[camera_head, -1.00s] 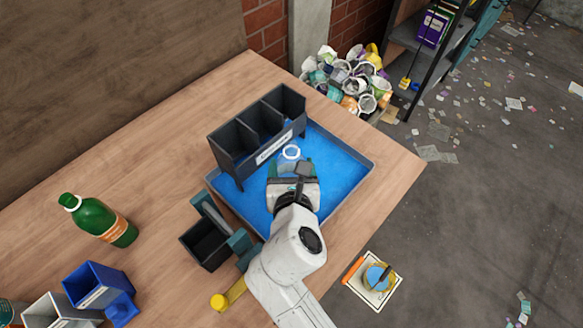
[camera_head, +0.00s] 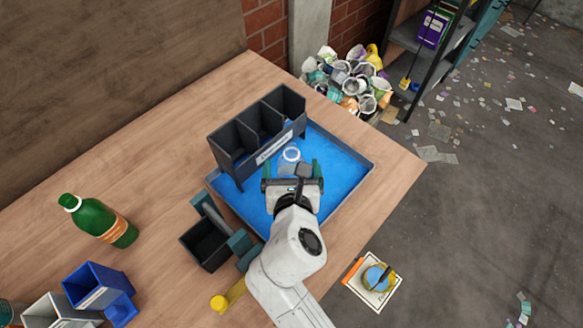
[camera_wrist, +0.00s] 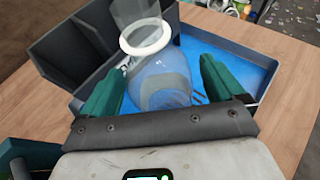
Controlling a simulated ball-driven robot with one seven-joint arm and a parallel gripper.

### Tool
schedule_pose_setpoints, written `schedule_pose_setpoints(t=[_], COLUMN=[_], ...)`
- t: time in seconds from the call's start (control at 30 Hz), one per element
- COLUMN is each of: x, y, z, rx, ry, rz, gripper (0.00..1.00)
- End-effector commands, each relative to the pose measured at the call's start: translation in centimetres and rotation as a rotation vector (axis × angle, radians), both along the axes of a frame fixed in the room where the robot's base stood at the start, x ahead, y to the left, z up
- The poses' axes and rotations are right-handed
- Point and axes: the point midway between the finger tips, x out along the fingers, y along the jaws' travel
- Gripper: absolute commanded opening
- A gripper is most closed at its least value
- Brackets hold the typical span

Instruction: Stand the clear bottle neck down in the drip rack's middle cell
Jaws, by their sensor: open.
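The clear bottle (camera_head: 290,156) has a white ring and is in front of the drip rack, over the blue tray; in the wrist view its see-through body (camera_wrist: 160,78) lies between my fingers. I cannot tell for sure which end is up or whether it stands on the tray. My gripper (camera_head: 291,168) is open, its green fingers spread on both sides of the bottle with gaps showing in the wrist view (camera_wrist: 166,66). The dark grey drip rack (camera_head: 243,173) has three cells in a row and a white label; its middle cell looks empty.
The blue tray (camera_head: 345,170) has a raised dark rim. A green bottle (camera_head: 97,220) stands at the left, with blue (camera_head: 95,285) and grey bins below. A dark open bin (camera_head: 205,245) is beside my arm. The table is clear behind the rack.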

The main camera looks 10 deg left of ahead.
Motion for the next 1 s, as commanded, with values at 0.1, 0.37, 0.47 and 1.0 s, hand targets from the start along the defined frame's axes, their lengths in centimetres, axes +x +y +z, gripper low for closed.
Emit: schedule_pose_setpoints(t=[0.1,0.37,0.47,1.0], x=[-1.4,-6.3,-8.0,-11.0], y=[-0.1,-0.7,-0.9,-1.3], z=[0.5,2.5,3.2,4.5], rx=[0.000,0.002,0.002,0.001], ry=[0.001,0.001,0.000,0.001], rz=[0.003,0.003,0.004,0.001], gripper=[0.95,0.95,0.95,0.95])
